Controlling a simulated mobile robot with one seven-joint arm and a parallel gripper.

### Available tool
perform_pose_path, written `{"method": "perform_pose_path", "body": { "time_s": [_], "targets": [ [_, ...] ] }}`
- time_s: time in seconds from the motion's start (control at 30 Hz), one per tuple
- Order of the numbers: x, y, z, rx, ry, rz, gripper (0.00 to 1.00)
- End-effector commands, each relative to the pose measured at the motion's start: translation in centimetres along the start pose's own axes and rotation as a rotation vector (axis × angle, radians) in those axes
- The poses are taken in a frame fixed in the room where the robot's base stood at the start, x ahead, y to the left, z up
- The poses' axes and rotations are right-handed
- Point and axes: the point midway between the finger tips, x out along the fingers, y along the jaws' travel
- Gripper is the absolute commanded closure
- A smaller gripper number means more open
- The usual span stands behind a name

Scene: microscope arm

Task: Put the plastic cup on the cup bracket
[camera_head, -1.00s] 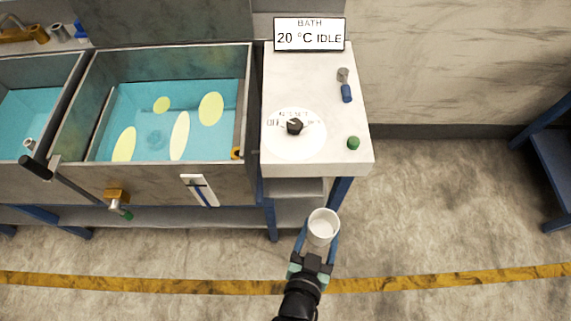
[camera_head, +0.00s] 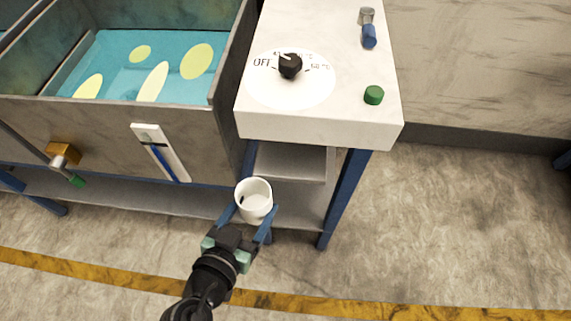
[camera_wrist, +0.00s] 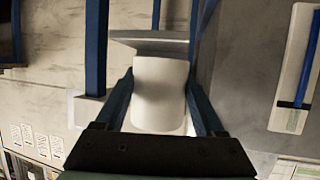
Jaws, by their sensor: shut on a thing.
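The white plastic cup (camera_head: 254,201) is upright with its open top showing in the head view. My gripper (camera_head: 246,214) is shut on the cup, with one blue finger on each side of it. The cup also shows in the wrist view (camera_wrist: 160,92) between my two fingers (camera_wrist: 160,105). In the head view the cup is in front of the grey shelf (camera_head: 290,163) under the white counter. A flat grey plate (camera_wrist: 155,43) shows just beyond the cup in the wrist view. I cannot tell which part is the cup bracket, or whether cup and plate touch.
The white counter (camera_head: 320,125) holds a black dial (camera_head: 290,66), a green button (camera_head: 374,95) and a blue-handled part (camera_head: 369,37). A blue leg (camera_head: 343,198) stands right of the cup. The water bath (camera_head: 110,120) is at left. Floor at right is clear.

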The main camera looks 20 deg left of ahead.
Motion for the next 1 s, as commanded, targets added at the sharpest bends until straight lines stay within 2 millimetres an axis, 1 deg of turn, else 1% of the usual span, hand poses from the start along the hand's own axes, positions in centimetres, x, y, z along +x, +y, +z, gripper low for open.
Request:
{"method": "perform_pose_path", "body": {
  "time_s": [0.03, 0.1, 0.17, 0.27, 0.37, 0.7, 0.8, 0.9, 1.0],
  "targets": [
    [0.1, -0.3, 0.7, 0.003, 0.003, 0.002, 0.86],
    [-0.1, -0.6, 0.8, 0.005, 0.001, 0.009, 0.86],
    [-0.1, -0.6, 0.7, 0.007, 0.001, 0.014, 0.86],
    [0.7, -0.6, 0.0, 0.007, 0.002, 0.019, 0.86],
    [2.7, -0.6, -1.1, 0.008, 0.004, 0.020, 0.86],
    [11.3, -0.4, -4.5, 0.009, 0.002, 0.020, 0.86],
    [13.6, -0.3, -5.4, 0.009, 0.001, 0.020, 0.86],
    [15.2, -0.3, -6.0, 0.008, 0.001, 0.019, 0.86],
    [16.1, -0.3, -6.2, 0.008, -0.001, 0.018, 0.86]
  ]
}}
